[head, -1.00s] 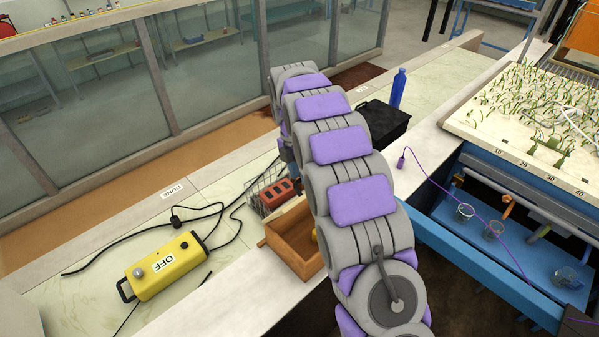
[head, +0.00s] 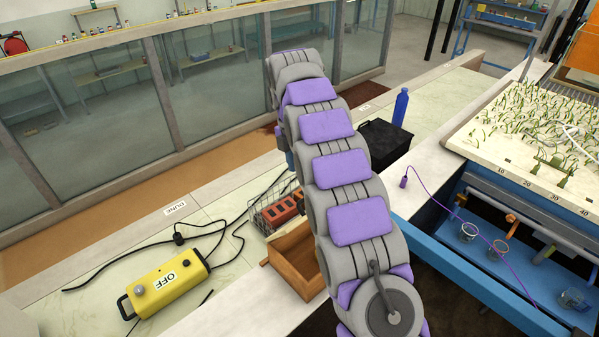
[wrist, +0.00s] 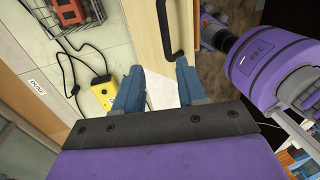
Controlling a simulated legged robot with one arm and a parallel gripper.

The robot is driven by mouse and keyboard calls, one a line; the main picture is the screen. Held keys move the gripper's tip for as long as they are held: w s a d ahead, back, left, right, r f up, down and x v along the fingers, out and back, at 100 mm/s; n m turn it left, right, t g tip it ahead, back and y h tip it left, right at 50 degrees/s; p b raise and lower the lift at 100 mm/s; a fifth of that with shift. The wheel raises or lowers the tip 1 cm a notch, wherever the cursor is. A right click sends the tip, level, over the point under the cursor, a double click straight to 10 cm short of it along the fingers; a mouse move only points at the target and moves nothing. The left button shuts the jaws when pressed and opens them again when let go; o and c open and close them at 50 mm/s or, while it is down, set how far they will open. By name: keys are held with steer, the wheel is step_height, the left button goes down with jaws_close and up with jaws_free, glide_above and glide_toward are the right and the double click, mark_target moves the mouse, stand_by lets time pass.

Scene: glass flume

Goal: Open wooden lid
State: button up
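A pale wooden lid (wrist: 147,32) shows at the top middle of the wrist view, with a black bar handle (wrist: 181,38) along its right part. My gripper (wrist: 157,82) is open, its two blue-grey fingers apart with nothing seen between them. The fingertips appear just below the handle in the picture; I cannot tell the gap in depth. In the head view, a wooden box (head: 285,266) stands on the pale ledge, partly hidden by my arm.
A yellow box marked OFF (head: 168,285) with black cables lies on the counter at left. A wire basket (head: 277,213) with red-orange blocks, a black box (head: 384,143) and a blue bottle (head: 400,106) stand near my arm. A planted tray (head: 525,140) is at right.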

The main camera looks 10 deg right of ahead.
step_height(320, 180, up, 8)
steer(key=w+p, duration=0.1)
steer(key=p, duration=0.7)
steer(key=shift+a+p, duration=0.3)
steer(key=shift+a, duration=0.15)
steer(key=shift+w, duration=0.1)
